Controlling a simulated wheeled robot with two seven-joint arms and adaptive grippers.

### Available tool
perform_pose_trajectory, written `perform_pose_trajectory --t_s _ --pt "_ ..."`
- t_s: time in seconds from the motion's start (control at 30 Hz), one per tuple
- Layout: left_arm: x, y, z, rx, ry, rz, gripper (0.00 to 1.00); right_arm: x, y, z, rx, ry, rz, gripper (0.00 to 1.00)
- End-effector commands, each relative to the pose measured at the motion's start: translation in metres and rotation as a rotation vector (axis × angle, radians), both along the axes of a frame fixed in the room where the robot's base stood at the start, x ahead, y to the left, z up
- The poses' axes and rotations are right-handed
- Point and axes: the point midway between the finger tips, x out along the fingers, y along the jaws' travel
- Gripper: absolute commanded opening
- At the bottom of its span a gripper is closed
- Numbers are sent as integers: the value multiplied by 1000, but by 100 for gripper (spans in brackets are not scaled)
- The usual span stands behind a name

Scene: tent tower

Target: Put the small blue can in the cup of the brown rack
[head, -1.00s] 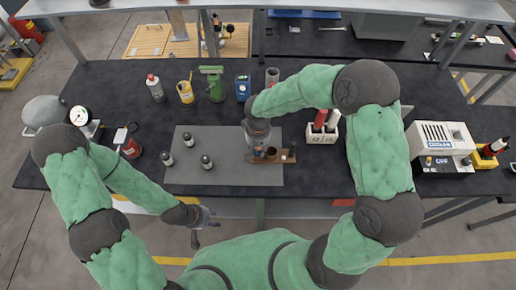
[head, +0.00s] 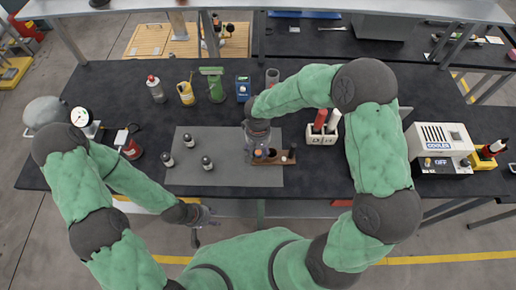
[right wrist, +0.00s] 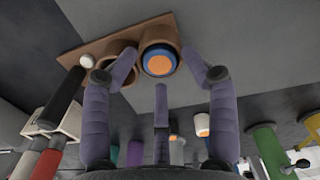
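The brown rack (head: 287,161) lies on the grey mat, and its base also shows in the right wrist view (right wrist: 98,50). The small blue can (right wrist: 159,61), with an orange centre on its end, sits in one of the rack's cups (right wrist: 160,35). It also shows below my right gripper in the head view (head: 260,154). A second cup (right wrist: 120,66) beside it looks empty. My right gripper (right wrist: 160,70) is open, its purple fingers on either side of the blue can with gaps visible. My left gripper (head: 204,220) is open and empty off the table's front edge.
Several small dark cans, such as one left on the mat (head: 167,159), stand left of the rack. A white holder (head: 322,138) with red and white bottles is to the right. A cooler box (head: 440,140) stands further right. The mat's front left is clear.

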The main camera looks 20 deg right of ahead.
Motion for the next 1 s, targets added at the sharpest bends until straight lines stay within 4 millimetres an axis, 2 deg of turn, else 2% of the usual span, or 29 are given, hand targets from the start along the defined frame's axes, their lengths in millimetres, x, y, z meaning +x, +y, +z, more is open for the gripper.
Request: perform_pose_trajectory --t_s 0.03,0.3,0.5,0.7,1.0 --pt "0 0 5 0 -1 0 40 2 0 14 1 -7 -1 55" --pt "0 0 11 0 0 0 40 2 0 71 1 -8 -1 55" --pt "0 0 15 0 0 0 40 1 0 104 1 -5 -1 55" --pt "0 0 16 0 0 0 40 1 0 120 1 -5 0 55" --pt "0 0 16 0 0 0 40 1 0 123 1 -4 0 55"
